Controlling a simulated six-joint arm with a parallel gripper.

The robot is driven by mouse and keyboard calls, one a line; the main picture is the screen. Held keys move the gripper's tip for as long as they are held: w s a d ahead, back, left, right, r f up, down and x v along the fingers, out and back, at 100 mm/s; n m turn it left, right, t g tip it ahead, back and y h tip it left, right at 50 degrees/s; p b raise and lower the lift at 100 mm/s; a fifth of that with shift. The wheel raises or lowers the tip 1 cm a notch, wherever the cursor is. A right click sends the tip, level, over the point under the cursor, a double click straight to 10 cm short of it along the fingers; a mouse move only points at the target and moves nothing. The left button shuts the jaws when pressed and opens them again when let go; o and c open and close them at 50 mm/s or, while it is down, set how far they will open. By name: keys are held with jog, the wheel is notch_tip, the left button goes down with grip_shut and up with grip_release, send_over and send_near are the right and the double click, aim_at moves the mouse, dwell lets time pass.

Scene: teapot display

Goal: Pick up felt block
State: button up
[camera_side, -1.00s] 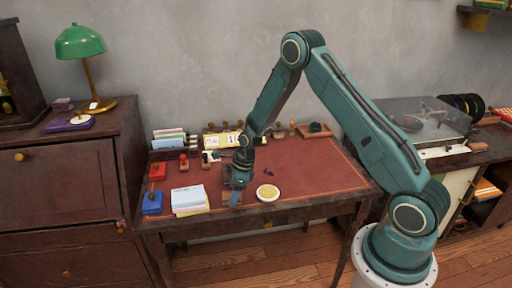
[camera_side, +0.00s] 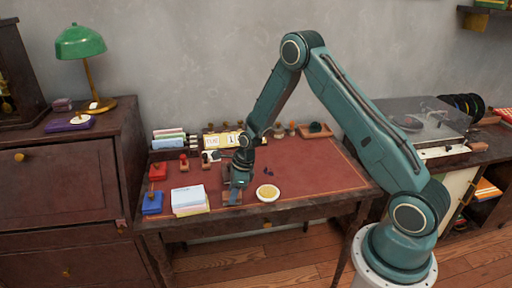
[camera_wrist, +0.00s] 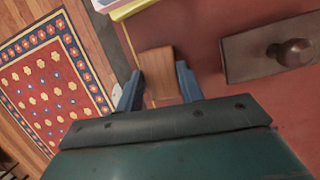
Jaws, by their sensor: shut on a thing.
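The felt block appears as a small brown wood-coloured block (camera_wrist: 159,62) between my two blue fingers in the wrist view. My gripper (camera_wrist: 159,74) is shut on it, with one finger at each side. In the side view my gripper (camera_side: 233,194) points down near the front edge of the red desk top, just right of the paper stack. There the block is mostly hidden by the fingers. I cannot tell whether the block touches the desk. Its underside is hidden.
A paper stack (camera_side: 188,199) stands left of my gripper, with a blue box (camera_side: 152,203) beyond. A round yellow-topped dish (camera_side: 268,192) lies to the right. A knobbed wooden block (camera_wrist: 245,55) shows in the wrist view. The desk's right part (camera_side: 315,172) is clear.

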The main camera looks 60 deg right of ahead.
jog(key=shift+r, duration=0.1)
notch_tip(320, 180, up, 20)
dwell(0.8)
dwell(0.3)
jog(key=o, duration=0.4)
jog(key=shift+c, duration=1.4)
jog(key=s+d+f, duration=0.8)
jog(key=f, duration=0.2)
jog(key=shift+s+d+f, duration=0.3)
jog(key=shift+d+f, duration=0.1)
